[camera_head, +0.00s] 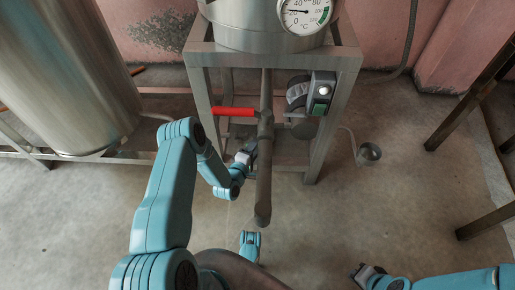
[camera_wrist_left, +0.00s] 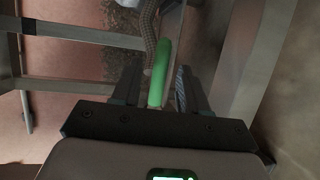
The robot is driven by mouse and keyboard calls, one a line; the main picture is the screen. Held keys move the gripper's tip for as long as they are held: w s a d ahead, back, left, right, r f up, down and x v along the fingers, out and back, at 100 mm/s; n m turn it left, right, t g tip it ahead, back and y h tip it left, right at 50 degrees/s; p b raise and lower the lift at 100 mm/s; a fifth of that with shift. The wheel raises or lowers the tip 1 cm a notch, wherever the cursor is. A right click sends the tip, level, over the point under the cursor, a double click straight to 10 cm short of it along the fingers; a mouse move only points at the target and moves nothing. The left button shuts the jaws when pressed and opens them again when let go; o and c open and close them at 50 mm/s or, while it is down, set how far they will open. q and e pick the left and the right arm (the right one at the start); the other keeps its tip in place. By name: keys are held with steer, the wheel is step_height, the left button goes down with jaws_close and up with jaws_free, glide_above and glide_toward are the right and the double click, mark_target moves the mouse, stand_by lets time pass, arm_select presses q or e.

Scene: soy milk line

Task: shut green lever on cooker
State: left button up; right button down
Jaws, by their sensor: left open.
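The green lever (camera_wrist_left: 160,72) shows in the left wrist view as a bright green bar, upright in the picture. It lies between the two spread fingers of my left gripper (camera_wrist_left: 157,88); whether either finger touches it I cannot tell. In the head view my left gripper (camera_head: 246,153) is low beside the outlet pipe under the cooker (camera_head: 262,38), and I cannot make out the green lever there. My right gripper (camera_head: 366,272) is at the bottom right, away from the cooker, its jaws unclear.
A red lever (camera_head: 233,111) sticks out left from the vertical pipe (camera_head: 264,185). A switch box (camera_head: 320,92) with a green button is right of it, inside the metal stand (camera_head: 330,130). A steel tank (camera_head: 70,80) stands left.

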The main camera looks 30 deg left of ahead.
arm_select(q)
steer(key=shift+x, duration=1.25)
steer(key=shift+d, duration=0.1)
jaws_close()
